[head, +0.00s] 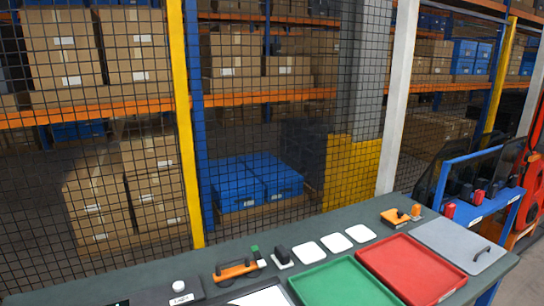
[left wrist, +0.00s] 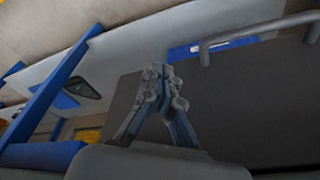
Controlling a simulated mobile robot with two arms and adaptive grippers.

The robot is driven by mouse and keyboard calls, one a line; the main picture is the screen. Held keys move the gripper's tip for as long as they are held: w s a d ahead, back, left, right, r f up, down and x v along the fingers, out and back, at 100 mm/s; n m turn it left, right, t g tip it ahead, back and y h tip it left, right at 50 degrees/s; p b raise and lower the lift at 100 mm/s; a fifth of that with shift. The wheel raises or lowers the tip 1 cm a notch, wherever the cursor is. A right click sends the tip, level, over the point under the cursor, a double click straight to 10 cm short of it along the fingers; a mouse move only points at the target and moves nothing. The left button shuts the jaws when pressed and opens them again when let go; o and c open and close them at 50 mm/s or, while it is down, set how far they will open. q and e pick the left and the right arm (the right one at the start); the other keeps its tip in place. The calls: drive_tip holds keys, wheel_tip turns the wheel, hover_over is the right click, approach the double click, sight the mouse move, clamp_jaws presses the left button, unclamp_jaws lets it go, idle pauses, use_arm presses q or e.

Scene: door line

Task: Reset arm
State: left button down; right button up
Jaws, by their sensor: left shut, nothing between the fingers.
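My left gripper (left wrist: 160,72) shows in the left wrist view, its two fingers coming together at the tips. It is shut with nothing between the fingers. A dark grey surface lies behind and to the right of it, and a grey bar-shaped handle (left wrist: 245,36) is at the upper right, apart from the fingertips. Neither gripper shows in the head view, and my right gripper is in no view.
In the head view a dark bench (head: 215,285) carries a green tray (head: 345,282), a red tray (head: 412,268), a grey handled panel (head: 458,245) and an orange-handled tool (head: 237,269). A blue rack (head: 478,208) stands at the right. A mesh fence (head: 290,130) is behind.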

use_arm(q)
drive_tip(key=s+a+f+b, duration=0.1)
drive_tip(key=s+f+b, duration=0.1)
drive_tip(key=s+f, duration=0.7)
drive_tip(key=s+a+f+g+b, duration=0.1)
drive_tip(key=s+a+f+b, duration=0.1)
drive_tip(key=s+f, duration=0.7)
wheel_tip(320, 180, down, 8)
drive_tip(key=shift+s+a+f+g, duration=0.1)
drive_tip(key=shift+s+a+g, duration=0.05)
drive_tip(key=shift+s+g, duration=0.2)
